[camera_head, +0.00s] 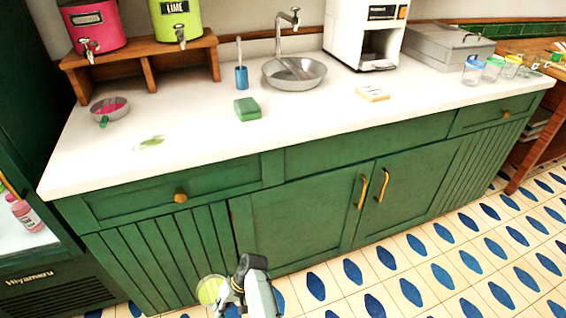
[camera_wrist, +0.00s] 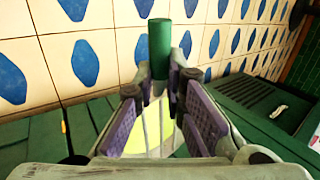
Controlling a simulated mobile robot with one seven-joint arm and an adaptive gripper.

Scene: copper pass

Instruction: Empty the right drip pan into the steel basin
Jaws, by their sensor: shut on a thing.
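My gripper (camera_head: 236,291) is shut on the green handle (camera_wrist: 159,45) of a drip pan, seen in the wrist view between the purple finger pads (camera_wrist: 162,105). The pan, with yellow-green liquid (camera_head: 210,289), shows at the bottom of the head view, partly hidden by my gripper, in front of the cabinet and clear of the counter top. The wrist view shows only a patch of the liquid (camera_wrist: 163,130). The steel basin (camera_head: 312,79) is at the back of the counter under a tap; no coloured liquid shows in it.
A second pan (camera_head: 97,112) with pink contents sits below the pink dispenser (camera_head: 95,26), left of the lime dispenser (camera_head: 176,20). A green smear (camera_head: 151,142) marks the white counter (camera_head: 200,130). A green sponge (camera_head: 247,109), blue cup (camera_head: 241,78) and pale block (camera_head: 372,93) stand near the basin.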

